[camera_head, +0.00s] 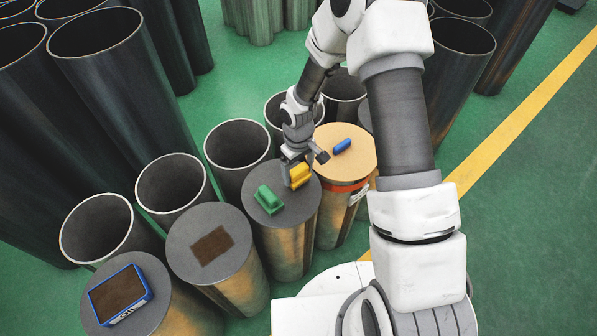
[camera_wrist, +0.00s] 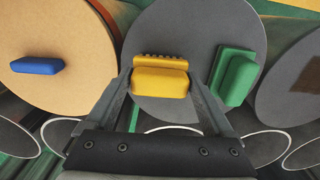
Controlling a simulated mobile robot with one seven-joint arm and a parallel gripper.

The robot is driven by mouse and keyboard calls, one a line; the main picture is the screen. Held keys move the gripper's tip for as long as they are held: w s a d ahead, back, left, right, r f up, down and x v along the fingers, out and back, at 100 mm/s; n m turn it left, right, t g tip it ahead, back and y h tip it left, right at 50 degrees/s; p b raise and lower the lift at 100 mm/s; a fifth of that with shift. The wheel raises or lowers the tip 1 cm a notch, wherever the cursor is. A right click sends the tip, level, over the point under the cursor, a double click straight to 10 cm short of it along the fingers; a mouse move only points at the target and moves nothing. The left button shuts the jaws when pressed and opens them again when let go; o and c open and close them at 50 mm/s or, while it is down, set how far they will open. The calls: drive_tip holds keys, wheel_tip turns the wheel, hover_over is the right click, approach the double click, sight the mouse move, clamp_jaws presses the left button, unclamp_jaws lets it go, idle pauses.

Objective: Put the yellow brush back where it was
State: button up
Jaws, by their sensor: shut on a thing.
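The yellow brush (camera_head: 300,176) is between the fingers of my gripper (camera_head: 298,164), over a grey round cylinder top (camera_head: 283,217). In the wrist view the yellow brush (camera_wrist: 160,82) lies crosswise between the two fingers of my gripper (camera_wrist: 161,88), which are shut on its ends. A row of dark bumps shows along its far edge. I cannot tell whether its underside touches the grey top. A green brush (camera_head: 268,199) sits on the same grey top, just left of the yellow one; it shows on the right in the wrist view (camera_wrist: 235,78).
A blue brush (camera_head: 342,146) lies on a tan top (camera_head: 348,163) to the right. A grey top (camera_head: 183,241) to the left bears a brown patch (camera_head: 212,245). A blue-rimmed brown block (camera_head: 120,295) sits on another top at front left. Open pipes (camera_head: 238,143) stand close behind.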

drive_tip(key=shift+f, duration=0.15)
drive_tip(key=shift+f, duration=0.15)
drive_tip(key=o, duration=1)
drive_tip(key=shift+o, duration=0.2)
